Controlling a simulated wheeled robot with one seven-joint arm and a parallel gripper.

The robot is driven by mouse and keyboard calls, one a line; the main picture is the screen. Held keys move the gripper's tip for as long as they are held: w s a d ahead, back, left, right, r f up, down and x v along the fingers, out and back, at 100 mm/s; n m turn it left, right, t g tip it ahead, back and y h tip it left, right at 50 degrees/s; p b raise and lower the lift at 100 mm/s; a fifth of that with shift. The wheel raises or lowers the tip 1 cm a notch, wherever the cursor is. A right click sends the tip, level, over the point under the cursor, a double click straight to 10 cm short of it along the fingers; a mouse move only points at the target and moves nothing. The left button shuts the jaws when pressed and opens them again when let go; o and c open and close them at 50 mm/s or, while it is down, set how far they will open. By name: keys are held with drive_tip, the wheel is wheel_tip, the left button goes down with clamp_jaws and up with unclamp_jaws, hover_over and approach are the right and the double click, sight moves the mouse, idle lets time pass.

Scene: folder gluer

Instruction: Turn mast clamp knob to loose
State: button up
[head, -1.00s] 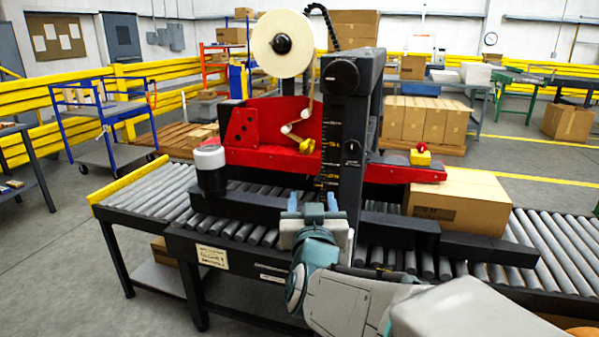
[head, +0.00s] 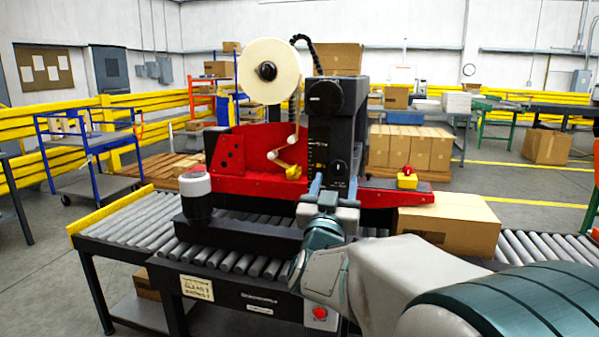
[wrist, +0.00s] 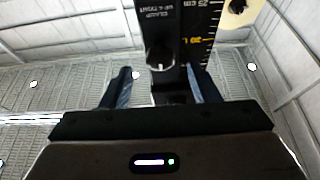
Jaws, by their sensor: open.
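The mast clamp knob (head: 339,167) is a small black knob with a white pointer mark, low on the front of the dark mast (head: 327,128). In the wrist view the fingers (wrist: 161,76) stand apart to either side, with no visible contact with the knob.
A larger black round knob (head: 325,97) sits higher on the mast. The red tape head (head: 255,160) with its tape roll is left, and a black-and-white cylinder (head: 196,192) stands further left. A carton (head: 450,222) rests on the rollers at right. A red button (head: 320,313) is on the frame below.

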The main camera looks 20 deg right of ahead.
sight(338, 171)
drive_tip(key=shift+x, duration=1.95)
drive_tip(key=c, duration=1)
drive_tip(key=shift+o, duration=0.2)
